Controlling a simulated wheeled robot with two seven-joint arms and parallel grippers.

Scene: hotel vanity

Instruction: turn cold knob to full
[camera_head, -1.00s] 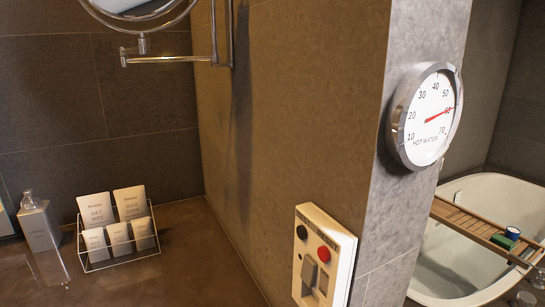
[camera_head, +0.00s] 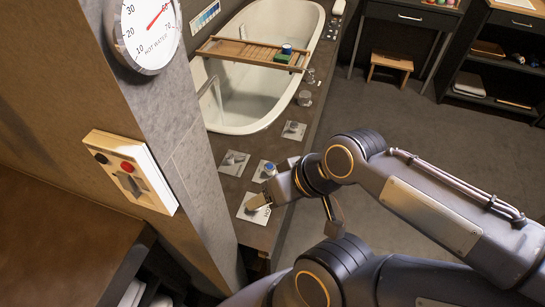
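A small knob with a blue top (camera_head: 270,168) stands on a pale square plate on the ledge at the near end of the bathtub. Another pale plate with a grey knob (camera_head: 233,160) lies to its left, and one more plate with a knob (camera_head: 293,129) lies farther back. My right gripper (camera_head: 268,197) is just below and in front of the blue-topped knob, over a nearer pale plate (camera_head: 250,212) that it partly covers. I cannot see whether its fingers touch anything or how far apart they are. My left gripper is not in view.
The white bathtub (camera_head: 257,127) with a wooden tray (camera_head: 225,50) lies behind the knobs. A wall corner with a hot water dial (camera_head: 147,35) and a switch panel (camera_head: 130,168) stands at left.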

